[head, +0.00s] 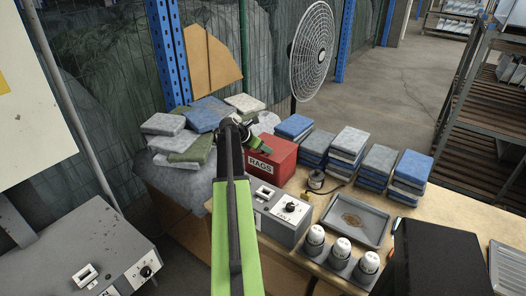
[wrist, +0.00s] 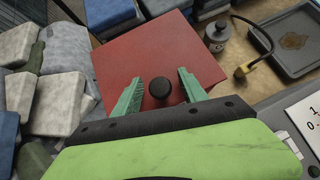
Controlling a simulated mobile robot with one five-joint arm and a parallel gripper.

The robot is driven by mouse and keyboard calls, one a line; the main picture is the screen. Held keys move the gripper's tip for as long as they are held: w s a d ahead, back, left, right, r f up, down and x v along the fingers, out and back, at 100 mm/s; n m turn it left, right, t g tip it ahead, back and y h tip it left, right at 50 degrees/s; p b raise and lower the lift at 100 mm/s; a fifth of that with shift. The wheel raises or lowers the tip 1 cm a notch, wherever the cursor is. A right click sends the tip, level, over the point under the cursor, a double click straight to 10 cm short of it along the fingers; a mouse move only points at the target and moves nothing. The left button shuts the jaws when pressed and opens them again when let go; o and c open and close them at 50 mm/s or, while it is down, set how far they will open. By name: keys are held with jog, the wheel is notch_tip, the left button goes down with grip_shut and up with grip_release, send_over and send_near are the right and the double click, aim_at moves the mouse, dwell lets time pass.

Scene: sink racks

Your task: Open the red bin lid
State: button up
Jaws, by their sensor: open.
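The red bin (head: 272,166) with a "RAGS" label stands on the workbench, behind a grey control box. Its flat red lid (wrist: 150,55) fills the middle of the wrist view and looks closed. A round black knob (wrist: 160,88) sits on the lid near its front edge. My gripper (wrist: 158,92) is open, with its green fingers on either side of the knob, apart from it. In the head view my gripper (head: 256,144) is at the bin's upper left and partly covers the lid. The knob is hidden there.
Folded cloth stacks (head: 205,115) crowd the left of the bin, and blue-grey stacks (head: 350,143) stand to its right. A grey control box (head: 282,212), a small metal can (head: 316,180) and a grey tray (head: 354,220) are near. A fan (head: 311,50) stands behind.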

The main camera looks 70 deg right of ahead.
grip_shut()
dwell(0.3)
jog(key=shift+a, duration=0.1)
dwell(1.0)
